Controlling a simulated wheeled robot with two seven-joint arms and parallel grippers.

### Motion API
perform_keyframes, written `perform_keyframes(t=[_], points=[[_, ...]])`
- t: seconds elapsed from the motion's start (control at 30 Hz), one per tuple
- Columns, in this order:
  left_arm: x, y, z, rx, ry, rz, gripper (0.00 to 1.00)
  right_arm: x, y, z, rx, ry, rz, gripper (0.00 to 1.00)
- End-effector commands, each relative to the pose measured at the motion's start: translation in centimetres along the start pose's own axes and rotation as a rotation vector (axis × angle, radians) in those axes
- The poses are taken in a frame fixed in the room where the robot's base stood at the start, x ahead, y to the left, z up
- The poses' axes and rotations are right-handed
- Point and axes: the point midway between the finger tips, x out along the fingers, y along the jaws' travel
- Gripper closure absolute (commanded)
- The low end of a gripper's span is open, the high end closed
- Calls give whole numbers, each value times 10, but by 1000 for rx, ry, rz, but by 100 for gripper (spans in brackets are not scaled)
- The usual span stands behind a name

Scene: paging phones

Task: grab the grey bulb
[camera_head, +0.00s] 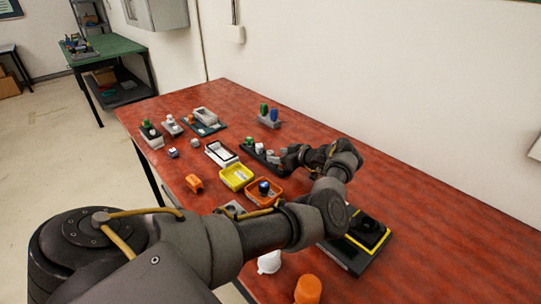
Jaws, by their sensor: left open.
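My left arm reaches in from the lower left, and its gripper (284,157) is over the red-brown table by a dark rack (262,157). The rack holds a green bulb (249,142), a whitish bulb (259,148) and a greyish bulb (270,154) nearest the gripper. The gripper is open; its fingertips are small and dark, and I cannot tell whether they touch the greyish bulb. Another small grey piece (196,142) lies apart on the table. My right gripper is out of view.
A yellow tray (236,187) and an orange tray (251,193) sit left of my forearm. Behind the rack is a holder (269,123) with green and blue bulbs. A black-and-yellow device (366,236) lies at the right. The wall borders the table's far side.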

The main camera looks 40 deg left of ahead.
Motion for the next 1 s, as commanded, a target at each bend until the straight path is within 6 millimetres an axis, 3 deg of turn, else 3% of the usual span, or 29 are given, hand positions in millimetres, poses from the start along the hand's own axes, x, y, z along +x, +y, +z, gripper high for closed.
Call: perform_keyframes(t=[0.17, 0.43, 0.8, 1.0], points=[[19, 0, -1, 0, 0, -1, 47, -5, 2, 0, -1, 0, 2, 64], [22, 0, 0, 0, 0, 1, 47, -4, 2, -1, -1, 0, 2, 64], [22, 0, 0, 0, 0, 1, 94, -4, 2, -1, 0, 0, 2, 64], [22, 0, 0, 0, 0, 1, 95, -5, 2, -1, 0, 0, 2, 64]])
